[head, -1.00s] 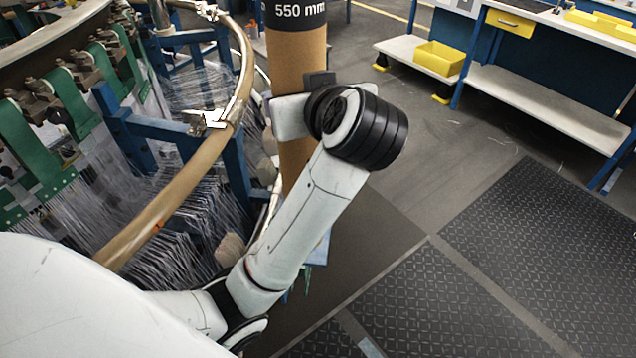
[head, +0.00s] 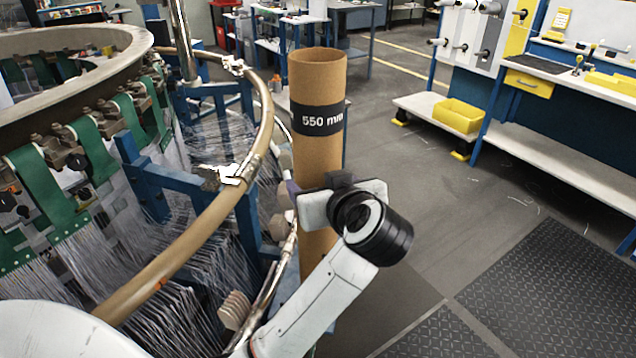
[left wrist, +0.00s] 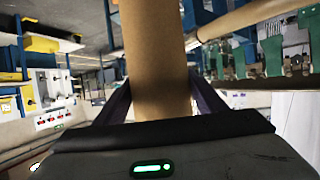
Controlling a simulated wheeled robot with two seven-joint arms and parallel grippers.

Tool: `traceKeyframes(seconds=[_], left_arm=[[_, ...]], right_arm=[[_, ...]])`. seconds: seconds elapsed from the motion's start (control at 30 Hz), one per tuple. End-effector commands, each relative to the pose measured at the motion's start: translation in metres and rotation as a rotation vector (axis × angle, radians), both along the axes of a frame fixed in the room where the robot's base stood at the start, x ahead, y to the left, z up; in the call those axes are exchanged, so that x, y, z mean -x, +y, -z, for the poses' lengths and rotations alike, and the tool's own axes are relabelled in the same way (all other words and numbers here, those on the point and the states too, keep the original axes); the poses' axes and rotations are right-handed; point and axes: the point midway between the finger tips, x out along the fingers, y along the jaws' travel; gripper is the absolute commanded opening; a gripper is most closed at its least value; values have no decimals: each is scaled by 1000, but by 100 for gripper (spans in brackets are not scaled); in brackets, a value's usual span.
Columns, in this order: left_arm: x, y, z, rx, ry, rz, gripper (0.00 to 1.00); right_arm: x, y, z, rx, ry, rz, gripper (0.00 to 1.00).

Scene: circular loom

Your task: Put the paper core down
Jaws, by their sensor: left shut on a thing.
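The paper core (head: 318,85) is a tall brown cardboard tube with a black band marked 550 mm. It stands upright in the head view, its open top end showing. My left gripper (head: 318,196) is shut on the core below the black band. In the left wrist view the core (left wrist: 152,50) runs between the two dark fingers of my left gripper (left wrist: 160,105). The core's lower end is hidden behind my left arm, so I cannot tell whether it touches anything. My right gripper is in neither view.
The circular loom, with its curved brown rail (head: 190,215), blue frame and white threads, stands close to the left of the core. At right is a workbench (head: 560,150) with a yellow bin (head: 457,115) on a low shelf. Dark floor mats (head: 560,290) lie at lower right.

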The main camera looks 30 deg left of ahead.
Motion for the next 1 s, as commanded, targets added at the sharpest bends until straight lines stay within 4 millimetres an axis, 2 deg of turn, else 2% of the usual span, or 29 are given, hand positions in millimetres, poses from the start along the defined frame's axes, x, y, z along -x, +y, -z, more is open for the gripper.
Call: traceKeyframes(seconds=[0.4,0.43,0.5,0.87,1.0], left_arm=[[0,0,3,-2,-5,1,10],[0,0,4,-1,-1,1,69],[0,0,4,-1,-1,1,81],[0,0,0,0,-3,0,83],[3,-15,-6,2,-3,3,83]], right_arm=[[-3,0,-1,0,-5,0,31],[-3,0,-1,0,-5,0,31],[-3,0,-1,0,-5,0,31],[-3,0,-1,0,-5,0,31],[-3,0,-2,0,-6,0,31]])
